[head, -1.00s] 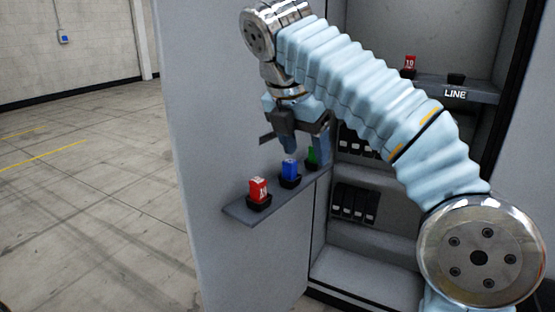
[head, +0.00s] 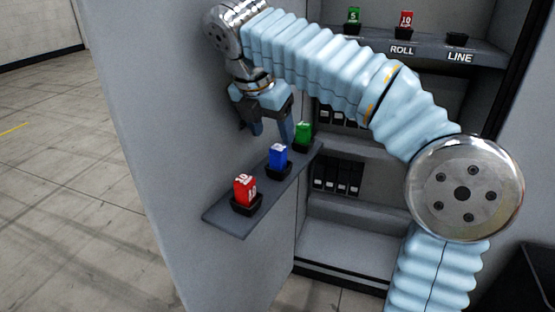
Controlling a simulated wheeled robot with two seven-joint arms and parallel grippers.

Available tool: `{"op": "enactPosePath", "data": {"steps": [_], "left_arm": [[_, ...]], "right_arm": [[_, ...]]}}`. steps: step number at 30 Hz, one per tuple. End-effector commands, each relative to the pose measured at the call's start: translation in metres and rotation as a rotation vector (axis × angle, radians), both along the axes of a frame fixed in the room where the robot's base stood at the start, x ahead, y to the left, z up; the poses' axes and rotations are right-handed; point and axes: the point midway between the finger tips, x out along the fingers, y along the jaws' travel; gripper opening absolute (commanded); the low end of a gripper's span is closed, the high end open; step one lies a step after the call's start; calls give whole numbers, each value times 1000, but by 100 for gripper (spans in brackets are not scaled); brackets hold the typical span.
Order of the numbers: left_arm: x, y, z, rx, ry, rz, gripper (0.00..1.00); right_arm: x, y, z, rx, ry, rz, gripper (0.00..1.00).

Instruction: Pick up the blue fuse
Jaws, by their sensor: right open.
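The blue fuse (head: 278,156) stands upright in a black holder on a narrow grey shelf (head: 232,221) fixed to the cabinet door. A red fuse (head: 243,190) stands nearer on the same shelf and a green fuse (head: 303,133) farther along it. My right gripper (head: 271,139) points down with its fingers apart and empty. It is close above and behind the blue fuse; whether it touches the fuse I cannot tell. My left gripper is not in view.
Inside the cabinet, an upper shelf (head: 430,45) labelled ROLL and LINE holds a green fuse (head: 353,17), a red fuse (head: 405,21) and an empty-looking holder (head: 457,38). Black breakers (head: 338,178) sit lower. The open door (head: 150,130) stands beside my gripper. The floor at left is clear.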

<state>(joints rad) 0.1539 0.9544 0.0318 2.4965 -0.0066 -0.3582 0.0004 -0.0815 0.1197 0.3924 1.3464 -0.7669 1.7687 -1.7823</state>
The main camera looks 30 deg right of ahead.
Motion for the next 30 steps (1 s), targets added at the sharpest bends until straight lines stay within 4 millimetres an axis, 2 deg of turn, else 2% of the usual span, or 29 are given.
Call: {"op": "enactPosePath", "data": {"steps": [5, 12, 15, 22, 23, 30], "left_arm": [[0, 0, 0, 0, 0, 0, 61], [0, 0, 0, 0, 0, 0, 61], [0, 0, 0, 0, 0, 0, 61], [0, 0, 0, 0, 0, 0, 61], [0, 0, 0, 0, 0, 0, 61], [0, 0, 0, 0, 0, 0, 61]], "right_arm": [[2, -5, -12, 0, 0, -1, 62], [5, -17, -47, 0, 2, -1, 62], [7, -20, -56, 0, 1, 0, 62], [8, -21, -58, 1, -2, 1, 62], [8, -21, -58, 1, -2, 1, 60], [8, -21, -58, 0, -1, 0, 23]]}}
